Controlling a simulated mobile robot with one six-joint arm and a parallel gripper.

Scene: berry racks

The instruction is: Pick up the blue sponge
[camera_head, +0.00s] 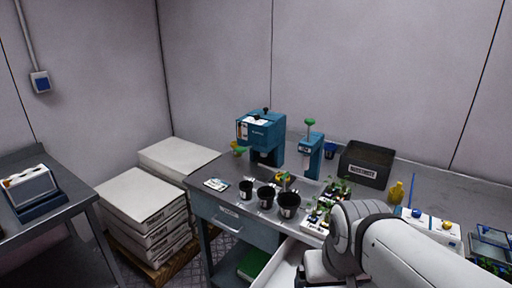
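I cannot make out a blue sponge for sure in the head view. A small blue object (329,150) stands at the back of the bench (215,170), partly hidden by the blue device in front of it, and I cannot tell what it is. My white and grey arm reaches in from the lower right, over the bench's front. My gripper's fingers do not show. The arm hides part of the bench and an open drawer (284,262) below.
Black pots (265,197), seedling trays (318,222), a blue press (262,135), a dark crate (367,164) and a yellow bottle (396,192) crowd the bench. White stacked sacks (142,200) stand left. A side table (40,215) holds a white and blue device (32,190).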

